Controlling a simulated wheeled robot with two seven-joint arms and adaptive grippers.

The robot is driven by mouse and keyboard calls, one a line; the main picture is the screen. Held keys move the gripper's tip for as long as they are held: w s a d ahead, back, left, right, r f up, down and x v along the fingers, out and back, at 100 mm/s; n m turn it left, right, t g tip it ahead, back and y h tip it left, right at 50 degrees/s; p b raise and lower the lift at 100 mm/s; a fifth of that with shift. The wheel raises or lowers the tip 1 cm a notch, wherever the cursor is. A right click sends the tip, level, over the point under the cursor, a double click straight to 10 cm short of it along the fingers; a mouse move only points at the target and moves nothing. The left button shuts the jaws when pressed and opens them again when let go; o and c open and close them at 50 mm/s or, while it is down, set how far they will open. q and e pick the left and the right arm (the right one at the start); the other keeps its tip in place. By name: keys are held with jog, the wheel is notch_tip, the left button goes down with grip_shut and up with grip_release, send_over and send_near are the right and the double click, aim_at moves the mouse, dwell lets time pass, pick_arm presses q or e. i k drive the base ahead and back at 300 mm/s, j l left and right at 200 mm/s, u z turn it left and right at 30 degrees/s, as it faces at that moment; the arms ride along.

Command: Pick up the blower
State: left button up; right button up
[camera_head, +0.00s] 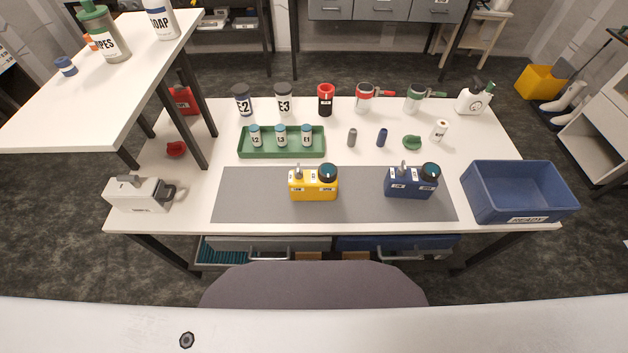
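No label that I can read says blower, so I cannot tell for sure which thing it is. A white boxy device (139,195) with a grey top part and a grey end piece lies at the left front of the white bench (200,214); its label is too small to read. A yellow device (314,187) and a blue device (410,184), each with a dark round cap, stand on the grey mat (263,202). A white jug-like container (474,98) stands at the back right. Neither of my grippers is in view.
A green tray (245,149) holds several small vials. Bottles and red and green clamp-like tools stand along the back. A blue bin (519,217) marked READY stands at the right. A raised white shelf (90,95) overhangs the back left. The mat's left part is clear.

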aim_at(309, 187)
jog(key=k, duration=1)
